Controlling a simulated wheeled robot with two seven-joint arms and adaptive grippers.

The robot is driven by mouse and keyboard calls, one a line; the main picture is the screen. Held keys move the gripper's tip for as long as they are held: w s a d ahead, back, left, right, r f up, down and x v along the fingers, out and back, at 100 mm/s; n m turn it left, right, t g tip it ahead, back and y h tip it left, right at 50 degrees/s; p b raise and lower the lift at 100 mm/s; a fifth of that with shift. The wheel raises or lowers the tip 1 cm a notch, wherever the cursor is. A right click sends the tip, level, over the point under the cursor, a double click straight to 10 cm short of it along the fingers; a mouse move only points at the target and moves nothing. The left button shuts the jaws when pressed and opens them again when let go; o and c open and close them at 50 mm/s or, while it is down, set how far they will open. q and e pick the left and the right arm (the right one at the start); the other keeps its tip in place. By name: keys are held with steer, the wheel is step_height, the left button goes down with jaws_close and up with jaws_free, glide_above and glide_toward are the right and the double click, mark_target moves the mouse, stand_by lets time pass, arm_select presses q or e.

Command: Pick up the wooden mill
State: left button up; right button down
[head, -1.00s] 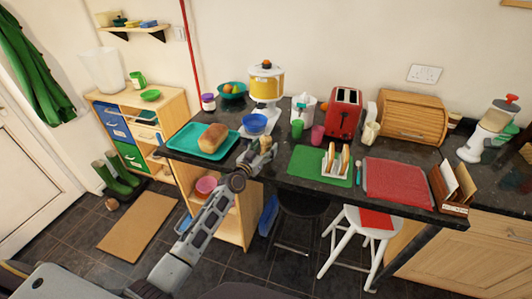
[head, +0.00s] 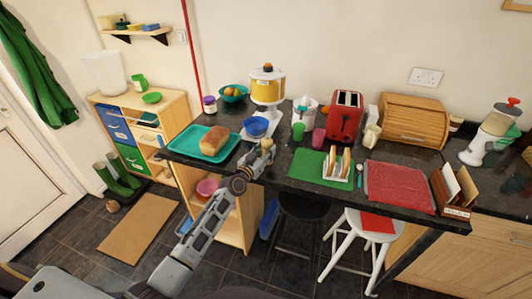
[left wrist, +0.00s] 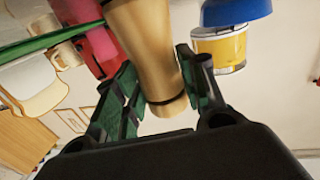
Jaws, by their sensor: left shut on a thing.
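The wooden mill (head: 267,145) is a small, light-brown turned piece near the counter's front edge, beside the blue bowl. In the left wrist view the mill (left wrist: 142,40) is large, with a dark band near its lower end in the picture; its other end runs out of the frame. My left gripper (head: 263,152) reaches it from the front. Its green-padded fingers (left wrist: 158,78) lie on either side of the mill and are shut on it. I cannot tell whether the mill's base touches the counter. My right gripper is not in view.
A blue bowl (head: 255,127) sits close behind the mill, by the yellow dispenser (head: 267,88). A teal tray (head: 183,141) with a loaf (head: 214,141) is to the left. A green mat (head: 306,165) with a toast rack (head: 338,168) is to the right.

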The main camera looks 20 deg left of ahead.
arm_select(q)
steer(key=shift+r+p, duration=0.7)
steer(key=shift+r, duration=4.3)
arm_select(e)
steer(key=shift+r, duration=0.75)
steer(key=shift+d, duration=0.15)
